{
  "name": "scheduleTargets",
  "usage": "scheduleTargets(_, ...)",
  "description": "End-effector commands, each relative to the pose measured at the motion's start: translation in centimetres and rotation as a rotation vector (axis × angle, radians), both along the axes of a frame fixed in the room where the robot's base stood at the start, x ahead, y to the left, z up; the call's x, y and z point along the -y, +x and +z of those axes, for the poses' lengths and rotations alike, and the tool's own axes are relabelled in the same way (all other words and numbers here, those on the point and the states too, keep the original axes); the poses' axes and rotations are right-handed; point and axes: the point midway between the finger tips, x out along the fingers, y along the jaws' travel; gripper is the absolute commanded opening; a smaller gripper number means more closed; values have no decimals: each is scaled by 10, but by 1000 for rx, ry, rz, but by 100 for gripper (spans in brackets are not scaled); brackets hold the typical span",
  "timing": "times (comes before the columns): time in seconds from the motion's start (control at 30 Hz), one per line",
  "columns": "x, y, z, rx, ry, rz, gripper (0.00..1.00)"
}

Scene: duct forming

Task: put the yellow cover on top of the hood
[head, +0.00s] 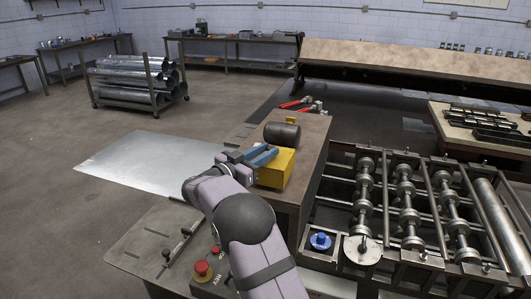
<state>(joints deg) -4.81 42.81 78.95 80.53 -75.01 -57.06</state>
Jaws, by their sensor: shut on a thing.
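The yellow cover (280,170) is a box-like piece at the near end of a brown cabinet top (312,135). My gripper (263,156), with blue fingers, is at the cover's upper left side and is shut on it. The fingers hide part of the cover's top, and I cannot tell whether its underside touches the cabinet. A dark rounded cylinder (282,134) lies just behind the cover. No part is clearly recognisable as the hood; the brown cabinet body may be it.
Red-handled tools (297,103) and a small yellow piece lie behind the cylinder. A roller machine (405,205) fills the right. A red button (202,268) is on the panel at the front.

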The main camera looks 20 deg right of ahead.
Motion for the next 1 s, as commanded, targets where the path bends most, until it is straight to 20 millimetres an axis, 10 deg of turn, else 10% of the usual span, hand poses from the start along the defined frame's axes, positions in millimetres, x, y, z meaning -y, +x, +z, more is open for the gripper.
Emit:
scheduleTargets(0.53, 0, 0, -11, 3, -3, 0, 0)
scheduleTargets(0.57, 0, 0, -13, 1, -1, 0, 26)
scheduleTargets(0.63, 0, 0, -13, 1, -1, 0, 43)
scheduleTargets(1.0, 0, 0, -10, 2, 0, 0, 43)
